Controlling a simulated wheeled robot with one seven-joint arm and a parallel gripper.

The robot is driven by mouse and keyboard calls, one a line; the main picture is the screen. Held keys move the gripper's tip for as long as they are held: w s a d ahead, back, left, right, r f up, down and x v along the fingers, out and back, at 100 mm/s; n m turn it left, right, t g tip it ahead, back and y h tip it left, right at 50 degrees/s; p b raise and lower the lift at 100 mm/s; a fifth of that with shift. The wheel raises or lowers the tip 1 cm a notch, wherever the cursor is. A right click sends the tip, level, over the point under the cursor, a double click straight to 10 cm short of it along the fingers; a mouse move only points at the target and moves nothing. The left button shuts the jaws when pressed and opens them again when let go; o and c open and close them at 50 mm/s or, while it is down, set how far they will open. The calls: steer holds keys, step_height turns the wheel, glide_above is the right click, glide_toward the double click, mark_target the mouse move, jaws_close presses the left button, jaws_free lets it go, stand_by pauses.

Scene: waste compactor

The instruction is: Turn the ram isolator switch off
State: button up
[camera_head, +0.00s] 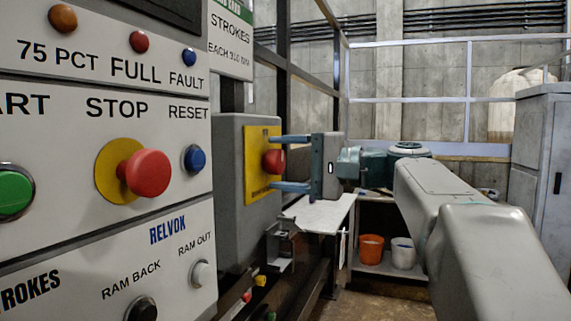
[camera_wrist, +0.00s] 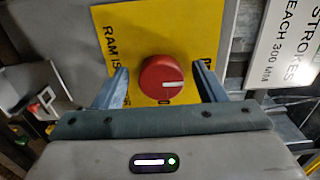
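The ram isolator switch is a red round knob (camera_wrist: 162,79) on a yellow plate (camera_wrist: 178,22) lettered "RAM IS...", with the rest of the wording partly hidden. A white mark on the knob lies roughly level across the wrist picture. In the head view the knob (camera_head: 273,162) sits on the yellow plate (camera_head: 259,185) of a grey box (camera_head: 229,150). My gripper (camera_head: 280,162) is open, its two blue fingers above and below the knob. In the wrist view the fingers (camera_wrist: 163,88) stand left and right of the knob, with gaps showing on both sides.
A control panel (camera_head: 75,150) with a red stop button (camera_head: 146,173), a green button (camera_head: 14,192) and a blue reset button (camera_head: 194,158) stands left. A white shelf (camera_head: 318,215) lies below my gripper. Orange (camera_head: 371,247) and white (camera_head: 403,252) buckets stand behind.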

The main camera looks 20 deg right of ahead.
steer(key=shift+d, duration=0.1)
steer(key=v, duration=1.3)
steer(key=shift+s+d, duration=0.3)
steer(key=shift+a+p, duration=0.1)
steer(key=shift+p, duration=0.2)
steer(key=a+f+g+h+p, duration=0.55)
steer(key=a+f, duration=0.45)
steer(key=f, duration=0.5)
steer(key=s+f+n+g+h+p, duration=0.2)
steer(key=s+f+n+h+p, duration=0.4)
steer(key=f, duration=0.8)
steer(key=s+h, duration=0.3)
steer(key=s, duration=0.2)
steer(key=shift+s+a+f+n, duration=0.25)
steer(key=shift+s+a+n, duration=0.15)
